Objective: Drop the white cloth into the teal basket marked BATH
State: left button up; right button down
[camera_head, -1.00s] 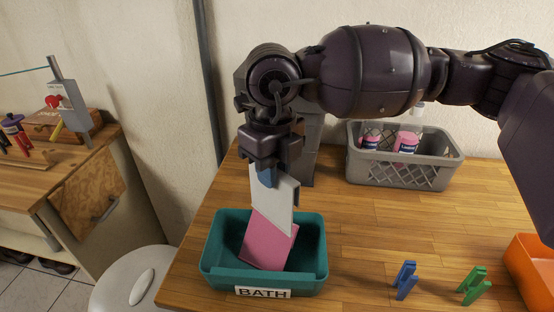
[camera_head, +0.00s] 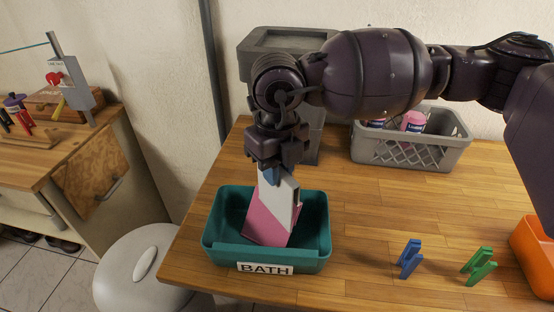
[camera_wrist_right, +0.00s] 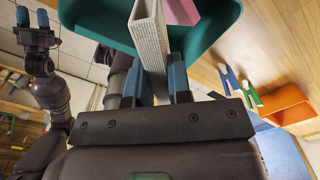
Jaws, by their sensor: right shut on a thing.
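The white cloth (camera_head: 277,190) is a folded flat piece hanging from my right gripper (camera_head: 270,174), its lower part inside the teal basket's opening. In the right wrist view the cloth (camera_wrist_right: 150,42) stands between the blue fingers of my right gripper (camera_wrist_right: 157,82), which is shut on it. The teal basket (camera_head: 312,256) sits on the table's front left with a BATH label on its front. A pink folded piece (camera_head: 262,222) leans inside it, partly behind the white cloth. My left gripper (camera_wrist_right: 34,20) shows in the right wrist view, apart from the basket, its fingers spread and empty.
A grey basket (camera_head: 420,155) with pink containers stands at the back. A blue clothespin (camera_head: 409,258), a green clothespin (camera_head: 478,265) and an orange bin (camera_head: 535,255) are to the right. A white lidded bin (camera_head: 140,265) stands left of the table.

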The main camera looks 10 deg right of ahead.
jog(key=shift+f, duration=0.15)
jog(key=c, duration=1)
grip_release()
notch_tip(320, 180, up, 11)
jog(key=shift+f+b, duration=0.1)
jog(key=shift+b, duration=0.3)
